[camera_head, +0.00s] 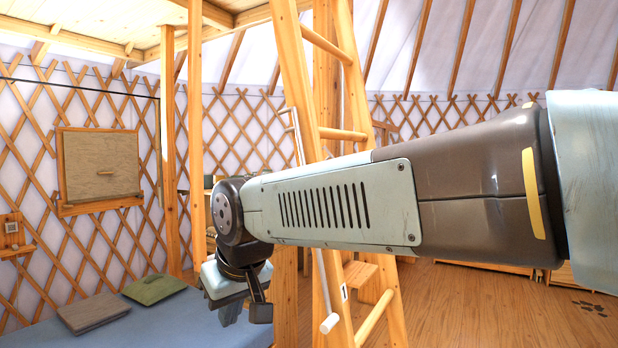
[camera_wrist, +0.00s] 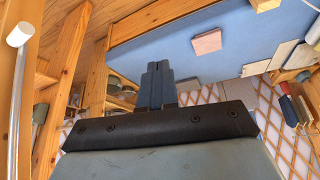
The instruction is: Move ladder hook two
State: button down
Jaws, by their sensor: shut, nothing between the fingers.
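A wooden ladder (camera_head: 295,80) stands upright in the middle of the head view, partly hidden behind my arm. A white rod also shows at the left edge of the wrist view (camera_wrist: 17,90). I cannot make out a hook marked two. My gripper (camera_head: 240,310) points down, left of the ladder and apart from the rod. In the wrist view its fingers (camera_wrist: 158,80) are together with nothing between them.
A blue mattress (camera_head: 150,325) with a green cushion (camera_head: 154,289) and a brown cushion (camera_head: 94,313) lies at lower left. A wooden post (camera_head: 196,150) stands left of the ladder. A wooden board (camera_head: 100,165) hangs on the lattice wall. Floor at right is mostly clear.

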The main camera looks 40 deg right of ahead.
jog(key=w+d+r+g+h, duration=0.1)
jog(key=w+d+g+h, duration=0.25)
jog(key=w+d, duration=0.7)
jog(key=w+d+r+g+h, duration=0.15)
jog(key=w+d+h, duration=0.3)
jog(key=d, duration=1.15)
jog(key=w+d+g+h, duration=0.35)
jog(key=w+d, duration=0.45)
jog(key=d, duration=0.5)
jog(key=w+d+r+n+g+h, duration=0.1)
jog(key=w+d+r+n+h, duration=0.1)
jog(key=w+d+r+h, duration=0.4)
jog(key=w+d+r+n+h, duration=0.2)
jog(key=w+n+h, duration=0.15)
jog(key=w, duration=0.45)
jog(key=s+d+r, duration=0.5)
jog(key=d, duration=0.5)
jog(key=shift+d+r+m, duration=0.3)
jog(key=shift+d+m, duration=0.1)
jog(key=shift+m, duration=0.05)
